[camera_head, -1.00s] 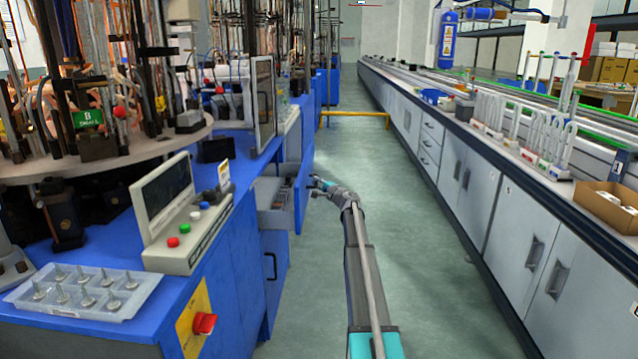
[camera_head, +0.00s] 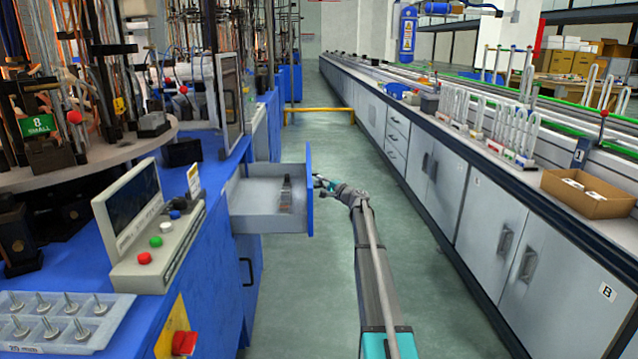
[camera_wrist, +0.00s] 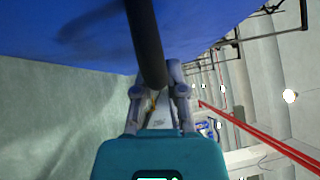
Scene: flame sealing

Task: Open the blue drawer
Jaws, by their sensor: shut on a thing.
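The blue drawer (camera_head: 309,190) is pulled out from the blue machine bench. Its grey inside shows, with a few small dark items (camera_head: 286,194) lying toward its front end. My gripper (camera_head: 318,182) is at the outer side of the blue front panel. In the wrist view, the dark drawer handle (camera_wrist: 148,45) runs between the fingers of my gripper (camera_wrist: 160,92), and the blue panel (camera_wrist: 70,35) fills the upper left. The gripper is shut on the handle. The exact finger contact is partly hidden by the handle.
A lower blue door (camera_head: 248,290) with a black handle is below the drawer. A control box (camera_head: 150,235) and a clear tray of metal pins (camera_head: 55,320) stand on the bench. Grey cabinets (camera_head: 480,205) line the right side. The green aisle floor (camera_head: 310,270) between is clear.

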